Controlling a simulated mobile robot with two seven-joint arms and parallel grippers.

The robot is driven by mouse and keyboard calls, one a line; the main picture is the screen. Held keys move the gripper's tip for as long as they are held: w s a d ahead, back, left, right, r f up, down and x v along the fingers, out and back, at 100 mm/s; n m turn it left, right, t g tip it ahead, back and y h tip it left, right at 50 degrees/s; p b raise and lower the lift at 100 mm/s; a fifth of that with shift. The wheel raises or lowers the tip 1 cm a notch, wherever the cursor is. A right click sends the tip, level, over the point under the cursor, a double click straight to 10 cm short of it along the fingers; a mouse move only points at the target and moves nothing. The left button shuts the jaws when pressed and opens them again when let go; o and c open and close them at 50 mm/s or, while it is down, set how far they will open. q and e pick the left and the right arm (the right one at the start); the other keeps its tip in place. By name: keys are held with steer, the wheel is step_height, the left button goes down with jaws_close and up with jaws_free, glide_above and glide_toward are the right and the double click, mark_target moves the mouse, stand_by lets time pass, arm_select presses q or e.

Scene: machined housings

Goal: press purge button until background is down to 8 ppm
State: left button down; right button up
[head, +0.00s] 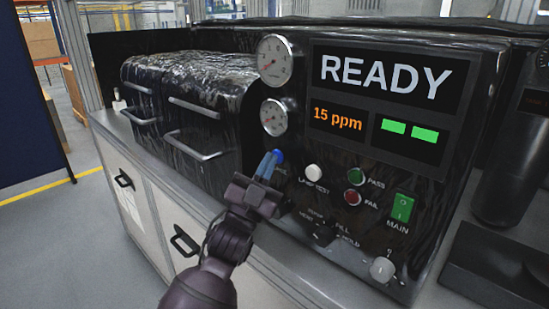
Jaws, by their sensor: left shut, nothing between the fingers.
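The test machine's dark front panel (330,130) faces me on the bench. Its large display (385,76) reads READY. The small display (337,118) below reads 15 ppm in orange, beside two green bars (409,132). A blue button (278,155) sits left of the white lamp test button (313,172); its label is mostly hidden by my gripper. My left gripper (268,165) is shut and empty, its fingertips at the blue button. I cannot tell whether they touch it or push it in. My right gripper is not in view.
Two round gauges (275,60) sit above the blue button. Green and red lamps, a green main switch (402,207) and a selector knob (322,233) are to the right and below. A dark cylindrical device (505,170) is at far right.

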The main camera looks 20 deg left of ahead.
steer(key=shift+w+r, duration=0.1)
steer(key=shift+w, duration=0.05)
arm_select(q)
steer(key=s+a+p, duration=0.1)
steer(key=s+a, duration=0.1)
steer(key=s, duration=0.4)
steer(key=shift+p, duration=0.35)
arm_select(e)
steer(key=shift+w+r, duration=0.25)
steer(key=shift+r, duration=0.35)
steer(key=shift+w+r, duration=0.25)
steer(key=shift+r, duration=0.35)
arm_select(q)
steer(key=shift+s, duration=0.1)
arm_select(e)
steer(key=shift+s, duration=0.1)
